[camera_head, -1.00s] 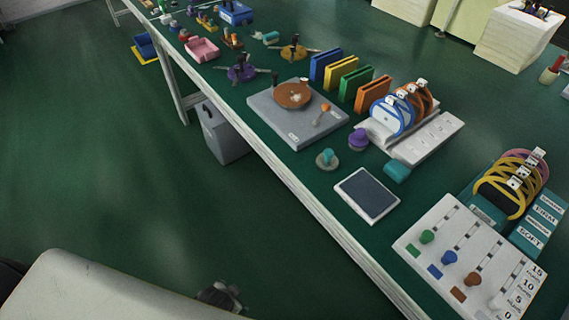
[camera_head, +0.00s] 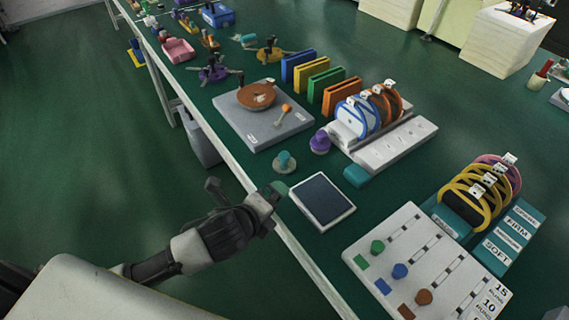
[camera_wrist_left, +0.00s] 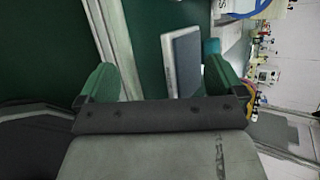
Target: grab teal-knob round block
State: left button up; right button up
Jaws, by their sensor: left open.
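The teal-knob round block (camera_head: 284,163), a grey round base with a teal knob, stands on the green table near its front edge in the head view. My left gripper (camera_head: 277,189) is at the table's front edge, just nearer to me than the block and apart from it. In the left wrist view its two green fingers (camera_wrist_left: 160,80) are spread with nothing between them. I cannot make out the round block in that view. My right gripper is not in view.
A dark pad with a white rim (camera_head: 322,201) lies right beside my left gripper. A purple-knob block (camera_head: 320,141), a teal block (camera_head: 357,176) and a grey plate with a brown disc (camera_head: 262,128) are near the round block. A slider board (camera_head: 425,262) is at the front right.

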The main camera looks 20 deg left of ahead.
aim_at(285, 159)
pick_arm(q)
jog(key=w+m, duration=0.1)
jog(key=m, duration=0.1)
jog(key=w+a+m, duration=0.1)
jog(key=m, duration=0.1)
jog(key=w+m+t+h, duration=0.1)
jog(key=m, duration=0.2)
jog(key=shift+w+a+r, duration=0.15)
jog(key=shift+w+r, duration=0.15)
jog(key=shift+r, duration=0.1)
jog(key=w+a+m, duration=0.1)
jog(key=m, duration=0.1)
jog(key=w+a+m+h, duration=0.1)
jog(key=m, duration=0.2)
jog(key=w+a+m, duration=0.1)
jog(key=m, duration=0.1)
jog(key=shift+a+r+m, duration=0.1)
jog(key=shift+r+m, duration=0.1)
jog(key=shift+m, duration=0.1)
jog(key=shift+w+a+m+h, duration=0.2)
jog(key=shift+a+m+h, duration=0.1)
jog(key=shift+m, duration=0.3)
jog(key=shift+w+m, duration=0.3)
jog(key=x, duration=1)
jog(key=shift+w+d, duration=0.1)
jog(key=c, duration=1.1)
jog(key=shift+c, duration=0.4)
jog(key=shift+r, duration=0.2)
